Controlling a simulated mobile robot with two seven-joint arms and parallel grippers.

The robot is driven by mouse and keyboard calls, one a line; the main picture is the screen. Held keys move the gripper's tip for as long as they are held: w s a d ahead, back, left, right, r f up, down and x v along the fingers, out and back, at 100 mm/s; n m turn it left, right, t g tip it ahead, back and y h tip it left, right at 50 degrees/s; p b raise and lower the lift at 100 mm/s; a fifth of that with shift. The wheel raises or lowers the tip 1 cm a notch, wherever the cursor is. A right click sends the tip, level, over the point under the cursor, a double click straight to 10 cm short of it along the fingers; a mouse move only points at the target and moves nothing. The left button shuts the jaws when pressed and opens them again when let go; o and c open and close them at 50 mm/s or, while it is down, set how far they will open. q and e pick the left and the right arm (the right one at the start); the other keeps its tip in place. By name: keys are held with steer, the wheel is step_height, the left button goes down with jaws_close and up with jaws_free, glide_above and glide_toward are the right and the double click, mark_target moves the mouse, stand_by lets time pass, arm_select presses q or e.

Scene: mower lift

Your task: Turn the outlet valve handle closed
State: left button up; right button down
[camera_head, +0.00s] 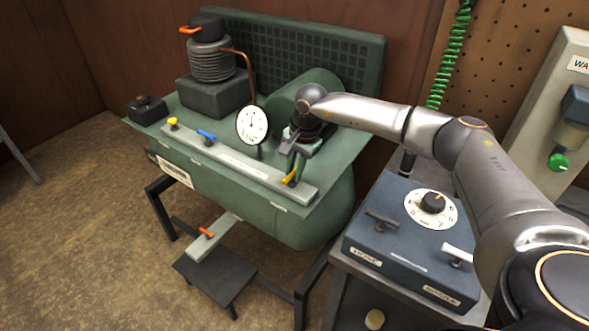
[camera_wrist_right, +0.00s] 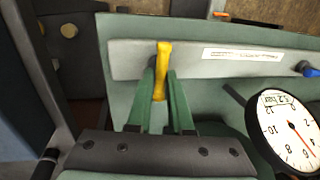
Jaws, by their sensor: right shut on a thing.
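A yellow handle (camera_head: 289,178) sits at the right end of a pale strip (camera_head: 240,165) along the front edge of the green tank unit. In the wrist view the yellow handle (camera_wrist_right: 163,66) stands between the two green fingers of my right gripper (camera_wrist_right: 162,84). My right gripper (camera_head: 294,162) is shut on it from above. The strip also carries a blue handle (camera_head: 206,137) in the middle and a yellow knob (camera_head: 172,122) at the left end. I cannot read the labels. My left gripper is out of view.
A round dial gauge (camera_head: 252,123) stands just left of my right gripper. A finned compressor (camera_head: 210,62) sits behind it. A blue-grey control box (camera_head: 395,262) with a dial stands at the right. A pedal with an orange lever (camera_head: 207,232) is below.

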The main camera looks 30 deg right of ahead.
steer(key=m, duration=0.3)
steer(key=shift+s+a+m+h+p, duration=0.1)
steer(key=shift+s+m+h+p, duration=0.05)
steer(key=shift+m+h+p, duration=0.25)
steer(key=m, duration=0.4)
steer(key=shift+h, duration=0.4)
steer(key=m, duration=0.5)
steer(key=shift+s+a+h, duration=0.1)
steer(key=shift+a+h, duration=0.1)
steer(key=shift+h, duration=0.2)
steer(key=m+g, duration=0.1)
steer(key=m, duration=0.3)
steer(key=shift+a+m, duration=0.1)
steer(key=shift+m, duration=0.3)
steer(key=c, duration=0.8)
jaws_free()
steer(key=shift+c, duration=0.2)
